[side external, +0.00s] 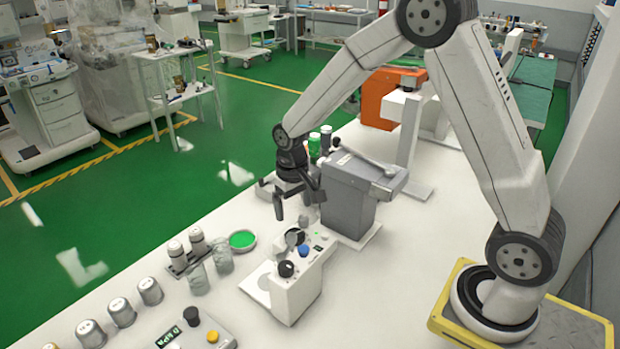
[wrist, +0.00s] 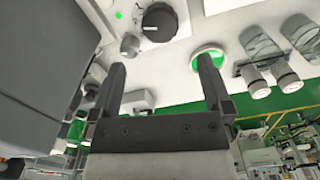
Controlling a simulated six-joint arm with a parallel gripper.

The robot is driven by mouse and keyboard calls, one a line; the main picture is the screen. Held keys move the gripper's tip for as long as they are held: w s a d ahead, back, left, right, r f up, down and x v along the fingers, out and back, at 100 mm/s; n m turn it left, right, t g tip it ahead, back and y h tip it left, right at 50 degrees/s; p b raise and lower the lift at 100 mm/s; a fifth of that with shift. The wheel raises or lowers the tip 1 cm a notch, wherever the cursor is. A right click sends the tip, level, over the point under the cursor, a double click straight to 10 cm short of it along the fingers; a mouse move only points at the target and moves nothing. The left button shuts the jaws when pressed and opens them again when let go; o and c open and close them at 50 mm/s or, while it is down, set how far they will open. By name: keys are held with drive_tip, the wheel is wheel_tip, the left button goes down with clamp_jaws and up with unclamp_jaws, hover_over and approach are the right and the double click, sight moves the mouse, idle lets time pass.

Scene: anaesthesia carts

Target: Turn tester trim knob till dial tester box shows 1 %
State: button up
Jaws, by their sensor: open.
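A white tester box (side external: 290,297) stands on the bench at the centre of the side view. On it are a black knob (side external: 286,268), a blue button (side external: 303,250) and a dark round dial (side external: 294,238). In the wrist view, the dark dial (wrist: 160,20) shows at the top, with a small grey knob (wrist: 130,45) below left of it; this may be the trim knob. My gripper (side external: 298,203) is open and empty, pointing down above the box's far end. Its two fingers also show in the wrist view (wrist: 161,72). The percent reading is not legible.
A grey box (side external: 345,195) stands close right of my gripper. A green dish (side external: 242,239) and metal-capped jars (side external: 198,242) lie to the left. Several grey canisters (side external: 121,312) line the bench's left edge. A kPa box (side external: 192,335) is in front. The bench between is partly clear.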

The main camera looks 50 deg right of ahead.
drive_tip(key=shift+f, duration=0.15)
drive_tip(key=shift+f, duration=3.85)
drive_tip(key=c, duration=1.2)
